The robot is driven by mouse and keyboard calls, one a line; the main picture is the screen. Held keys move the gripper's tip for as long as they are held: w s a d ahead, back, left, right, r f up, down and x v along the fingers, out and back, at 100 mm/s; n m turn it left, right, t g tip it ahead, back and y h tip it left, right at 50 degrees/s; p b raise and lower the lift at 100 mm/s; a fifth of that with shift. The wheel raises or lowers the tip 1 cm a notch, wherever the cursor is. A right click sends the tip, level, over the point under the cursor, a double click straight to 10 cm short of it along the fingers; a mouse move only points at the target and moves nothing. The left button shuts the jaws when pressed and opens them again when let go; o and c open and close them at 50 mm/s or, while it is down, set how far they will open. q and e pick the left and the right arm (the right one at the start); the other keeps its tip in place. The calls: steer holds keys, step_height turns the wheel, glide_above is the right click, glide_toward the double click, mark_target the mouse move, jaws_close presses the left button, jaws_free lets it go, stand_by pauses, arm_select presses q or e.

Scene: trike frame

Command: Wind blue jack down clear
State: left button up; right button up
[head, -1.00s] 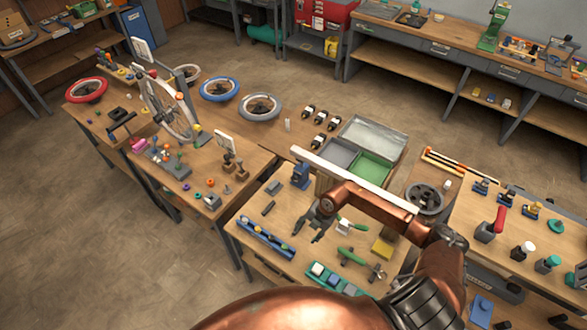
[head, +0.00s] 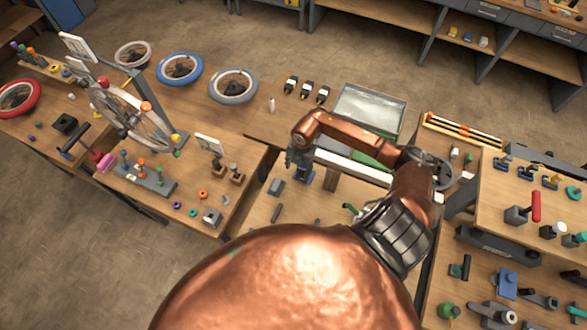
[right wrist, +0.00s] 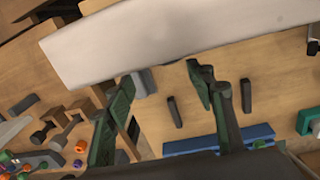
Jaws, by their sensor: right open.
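The blue jack (head: 304,181) stands on the middle bench near the left end of a long white beam (head: 352,168), partly hidden by my right gripper (head: 292,159). The gripper is close beside or in front of it; I cannot tell whether they touch. In the right wrist view my right gripper (right wrist: 162,75) is open, its green fingers spread, with the white beam (right wrist: 180,38) crossing just beyond the tips. I cannot make out the jack in the wrist view. My left gripper is not in view.
A grey block (head: 276,187) lies left of the jack. A metal tray (head: 370,108) is behind the beam. A spoked wheel (head: 130,115) stands on the left bench. A right bench holds a red-handled clamp (head: 535,207). A blue rack (right wrist: 220,140) shows in the wrist view.

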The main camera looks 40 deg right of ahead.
mark_target(300, 176)
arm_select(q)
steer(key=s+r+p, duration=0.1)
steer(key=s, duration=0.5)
arm_select(e)
steer(key=f, duration=0.6)
steer(key=shift+s+d+f, duration=0.2)
steer(key=shift+d+f, duration=0.05)
steer(key=shift+d, duration=0.1)
steer(key=shift+s, duration=0.25)
steer(key=shift+s+r, duration=0.15)
steer(key=shift+s, duration=0.1)
steer(key=shift+w, duration=0.3)
steer(key=c, duration=0.4)
steer(key=shift+c, duration=0.9)
steer(key=shift+s, duration=0.15)
steer(key=c, duration=0.3)
steer(key=shift+c, duration=0.8)
steer(key=shift+a, duration=0.3)
steer(key=shift+c, duration=0.6)
steer(key=shift+d, duration=0.3)
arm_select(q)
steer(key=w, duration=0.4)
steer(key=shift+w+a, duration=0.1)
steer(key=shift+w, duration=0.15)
